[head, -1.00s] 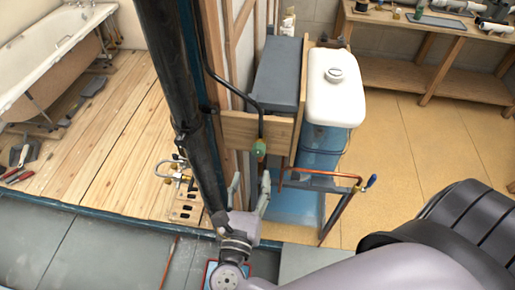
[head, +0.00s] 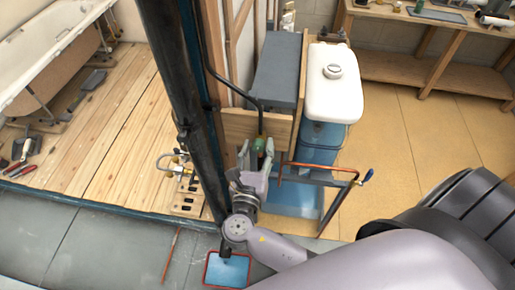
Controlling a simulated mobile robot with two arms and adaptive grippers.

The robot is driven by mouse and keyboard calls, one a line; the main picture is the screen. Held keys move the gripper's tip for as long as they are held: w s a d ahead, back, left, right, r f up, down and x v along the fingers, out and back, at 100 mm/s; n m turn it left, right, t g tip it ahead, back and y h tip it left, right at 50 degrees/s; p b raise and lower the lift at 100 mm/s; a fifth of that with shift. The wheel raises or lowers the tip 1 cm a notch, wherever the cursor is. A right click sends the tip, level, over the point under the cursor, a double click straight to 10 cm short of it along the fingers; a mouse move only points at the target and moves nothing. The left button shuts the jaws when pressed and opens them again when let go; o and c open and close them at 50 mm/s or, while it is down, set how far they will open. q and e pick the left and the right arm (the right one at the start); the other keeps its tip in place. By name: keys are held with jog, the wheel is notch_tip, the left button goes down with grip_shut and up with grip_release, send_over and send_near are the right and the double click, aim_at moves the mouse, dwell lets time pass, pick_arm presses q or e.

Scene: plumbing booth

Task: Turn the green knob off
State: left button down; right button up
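The green knob (head: 260,144) sits at the lower end of a black pipe, in front of a wooden board below the grey box. My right gripper (head: 256,151) reaches up to it from below. Its two fingers are spread, one left of the knob and one at its right side, partly overlapping the knob's lower part. I cannot tell whether either finger touches it. My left gripper is not in view.
A thick dark post (head: 180,100) stands just left of the gripper. A red-rimmed tray (head: 228,271) lies below on the grey floor.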

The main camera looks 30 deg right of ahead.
jog(key=c, duration=0.9)
jog(key=shift+c, duration=0.2)
jog(key=shift+m, duration=0.3)
jog(key=m+b, duration=0.1)
jog(key=m, duration=0.1)
jog(key=shift+f+m, duration=0.1)
jog(key=shift+m, duration=0.3)
jog(key=m+b, duration=0.1)
jog(key=m, duration=0.2)
jog(key=shift+m+b, duration=0.3)
jog(key=m+b, duration=0.1)
jog(key=m, duration=0.1)
jog(key=shift+m+b, duration=0.3)
jog(key=m+b, duration=0.2)
jog(key=m, duration=0.1)
jog(key=shift+f+b, duration=0.1)
jog(key=shift+b, duration=0.25)
jog(key=shift+m+b, duration=1.85)
jog(key=shift+m, duration=0.75)
